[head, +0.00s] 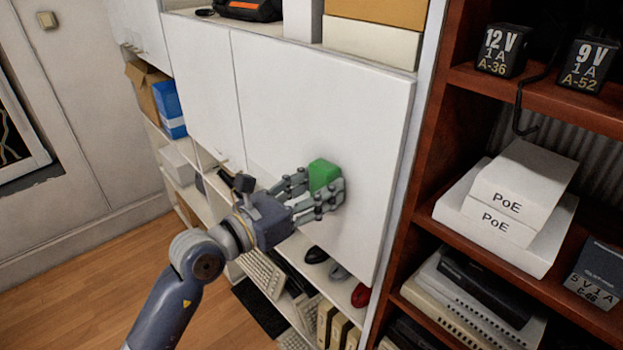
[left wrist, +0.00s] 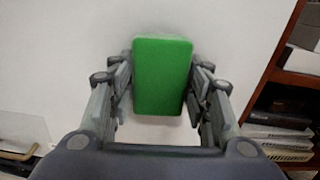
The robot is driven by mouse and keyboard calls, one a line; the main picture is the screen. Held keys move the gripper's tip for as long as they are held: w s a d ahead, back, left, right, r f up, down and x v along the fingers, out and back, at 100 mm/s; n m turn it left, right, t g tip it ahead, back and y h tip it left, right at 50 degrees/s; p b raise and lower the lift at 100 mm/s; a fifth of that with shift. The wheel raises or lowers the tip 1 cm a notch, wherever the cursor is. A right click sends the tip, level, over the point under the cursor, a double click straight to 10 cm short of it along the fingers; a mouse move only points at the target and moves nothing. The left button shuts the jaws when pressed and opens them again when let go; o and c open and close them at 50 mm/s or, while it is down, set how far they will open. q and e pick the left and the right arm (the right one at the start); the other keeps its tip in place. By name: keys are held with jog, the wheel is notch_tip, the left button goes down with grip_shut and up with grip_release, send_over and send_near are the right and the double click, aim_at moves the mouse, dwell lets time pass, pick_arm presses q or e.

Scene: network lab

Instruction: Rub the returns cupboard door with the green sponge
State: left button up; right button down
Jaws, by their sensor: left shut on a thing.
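The green sponge (head: 323,174) is a small block held between the fingers of my left gripper (head: 318,190). In the left wrist view the sponge (left wrist: 161,76) sits between both fingers of the gripper (left wrist: 160,85), with the white door behind it. The white cupboard door (head: 325,115) is the large right-hand panel, and it looks closed. The sponge is in front of its lower middle part, at or very close to the surface; I cannot tell whether it touches. My right gripper is not in view.
A brown shelf unit (head: 529,84) with white PoE boxes (head: 522,183) and power adapters stands right of the door. Below the door, open shelves hold keyboards (head: 262,273) and computer mice (head: 316,255). Boxes (head: 375,42) stand above it. Wooden floor (head: 90,295) is clear at the lower left.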

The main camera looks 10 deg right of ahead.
aim_at(302, 161)
pick_arm(q)
jog(key=s+d, duration=0.1)
jog(key=s+d+p, duration=0.1)
jog(key=shift+s+r+p, duration=0.1)
jog(key=shift+s+p, duration=0.2)
jog(key=shift+s, duration=0.05)
jog(key=shift+w+a+b, duration=0.45)
jog(key=shift+w+a, duration=0.2)
jog(key=shift+w, duration=0.25)
jog(key=shift+w+a+b, duration=0.4)
jog(key=shift+w+a, duration=0.25)
jog(key=shift+w, duration=0.2)
jog(key=w+a+b, duration=0.1)
jog(key=w, duration=0.1)
jog(key=w+a+b, duration=0.3)
jog(key=w, duration=0.1)
jog(key=shift+a, duration=0.2)
